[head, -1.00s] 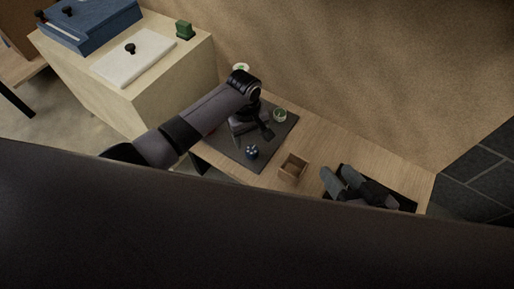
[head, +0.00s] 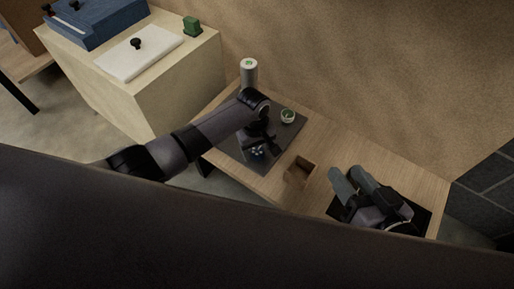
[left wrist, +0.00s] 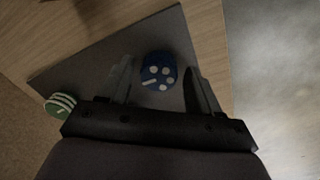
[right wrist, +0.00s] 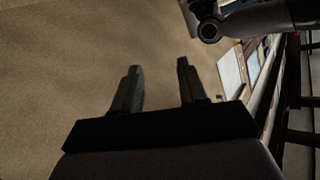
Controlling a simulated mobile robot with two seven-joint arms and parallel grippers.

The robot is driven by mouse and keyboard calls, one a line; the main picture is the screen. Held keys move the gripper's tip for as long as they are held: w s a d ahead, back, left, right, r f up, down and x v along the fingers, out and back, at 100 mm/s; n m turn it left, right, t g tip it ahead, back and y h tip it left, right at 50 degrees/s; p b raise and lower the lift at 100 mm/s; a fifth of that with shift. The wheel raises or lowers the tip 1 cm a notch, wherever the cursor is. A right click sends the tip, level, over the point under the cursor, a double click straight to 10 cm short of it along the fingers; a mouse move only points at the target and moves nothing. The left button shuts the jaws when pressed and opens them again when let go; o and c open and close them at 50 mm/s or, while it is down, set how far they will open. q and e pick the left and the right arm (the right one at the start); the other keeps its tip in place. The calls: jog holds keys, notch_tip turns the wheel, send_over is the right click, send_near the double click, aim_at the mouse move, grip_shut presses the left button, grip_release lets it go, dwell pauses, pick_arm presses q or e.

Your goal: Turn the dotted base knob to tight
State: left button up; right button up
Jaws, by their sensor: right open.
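The dotted base knob (left wrist: 158,71) is dark blue with white dots and a white bar mark on its top. It sits on the dark mat (left wrist: 88,68). In the head view the knob (head: 257,153) is partly hidden by my left gripper (head: 258,141). In the left wrist view my left gripper (left wrist: 159,78) is open, with one finger on each side of the knob and visible gaps between; I cannot tell the height of the fingertips. My right gripper (right wrist: 157,68) is open and empty, facing the tan wall; it also shows at the right in the head view (head: 352,173).
A green and white striped round piece (left wrist: 61,105) stands on the mat; it also shows in the head view (head: 288,116). A grey cylinder (head: 249,75) stands behind my left arm. A small wooden box (head: 300,170) sits right of the mat. A cream cabinet (head: 185,75) is at left.

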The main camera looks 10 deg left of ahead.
pick_arm(q)
jog(key=c, duration=0.8)
